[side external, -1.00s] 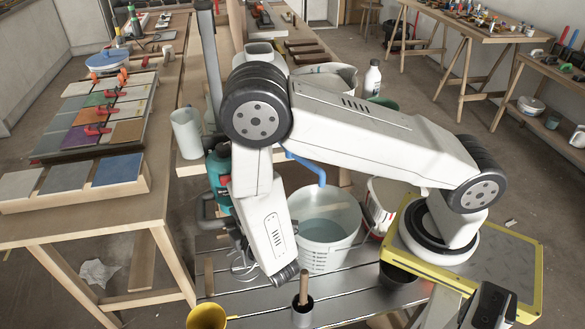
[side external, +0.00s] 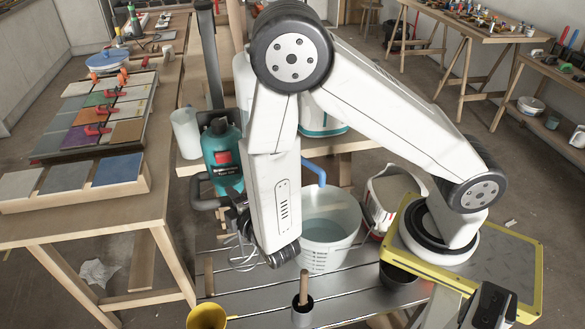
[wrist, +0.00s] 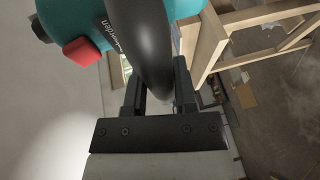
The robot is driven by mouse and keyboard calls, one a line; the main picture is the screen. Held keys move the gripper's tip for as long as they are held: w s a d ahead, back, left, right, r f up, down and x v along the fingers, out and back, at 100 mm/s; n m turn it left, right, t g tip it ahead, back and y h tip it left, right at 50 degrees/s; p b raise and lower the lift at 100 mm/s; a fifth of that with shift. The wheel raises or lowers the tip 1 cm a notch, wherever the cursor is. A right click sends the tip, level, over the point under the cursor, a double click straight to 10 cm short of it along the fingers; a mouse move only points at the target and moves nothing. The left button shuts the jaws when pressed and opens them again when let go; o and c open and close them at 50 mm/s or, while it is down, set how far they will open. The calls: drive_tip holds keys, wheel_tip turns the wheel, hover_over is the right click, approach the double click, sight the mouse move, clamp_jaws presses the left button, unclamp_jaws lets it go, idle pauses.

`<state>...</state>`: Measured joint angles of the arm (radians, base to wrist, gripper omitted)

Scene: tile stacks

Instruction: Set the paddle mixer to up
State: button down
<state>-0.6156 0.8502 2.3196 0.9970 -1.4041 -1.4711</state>
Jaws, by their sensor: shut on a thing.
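The paddle mixer (side external: 222,158) has a teal motor body and a black handle, in front of a dark upright column in the side view. In the wrist view its teal body (wrist: 90,20) fills the upper left, with a red switch beside it. My gripper (wrist: 157,85) is shut on the black handle (wrist: 150,45), with one finger on each side. In the side view the fingers are mostly hidden behind my wrist. A pale bucket (side external: 330,228) with bluish contents stands right of my wrist. The mixer's paddle cannot be made out.
The metal bench (side external: 340,297) holds a dark cup (side external: 303,312) with a stick and a yellow bucket (side external: 207,316) at the front. A blue pipe (side external: 312,170) hangs over the pale bucket. The tile table (side external: 95,222) is at left.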

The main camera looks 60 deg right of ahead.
wheel_tip(320, 180, up, 18)
idle(0.7)
drive_tip(key=shift+w+r, duration=0.1)
drive_tip(key=shift+r, duration=0.05)
drive_tip(key=c, duration=0.5)
unclamp_jaws()
drive_tip(key=shift+c, duration=0.2)
drive_tip(key=shift+o, duration=0.7)
drive_tip(key=shift+s+a, duration=0.1)
drive_tip(key=shift+s, duration=0.15)
drive_tip(key=v, duration=0.7)
drive_tip(key=shift+s, duration=0.2)
